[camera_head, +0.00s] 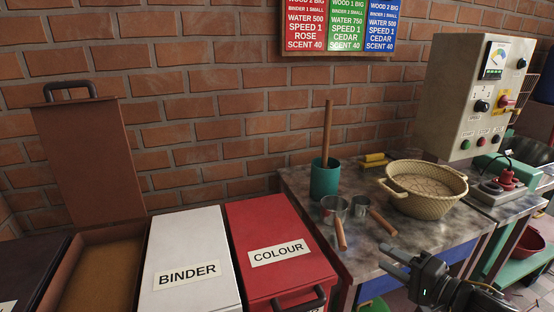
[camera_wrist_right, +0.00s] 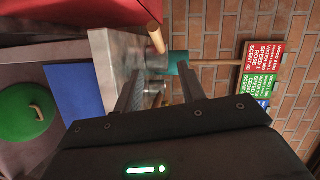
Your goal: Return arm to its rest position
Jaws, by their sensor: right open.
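My right gripper (camera_head: 385,258) is at the lower right of the head view, in front of the metal-topped table (camera_head: 300,185) and near its front edge. Its two fingers point left and are apart, with nothing held between them. In the right wrist view the two fingers of the right gripper (camera_wrist_right: 160,82) are also apart. Beyond them are the tabletop and the teal cup (camera_wrist_right: 177,68). My left arm and left gripper do not show in either view.
A teal cup (camera_head: 325,178) with a wooden stick, two metal scoops (camera_head: 334,208) (camera_head: 362,205) and a woven basket (camera_head: 425,192) stand on the table. A control box (camera_head: 470,95) is behind right. The red COLOUR bin (camera_head: 270,230) and white BINDER bin (camera_head: 187,245) are left.

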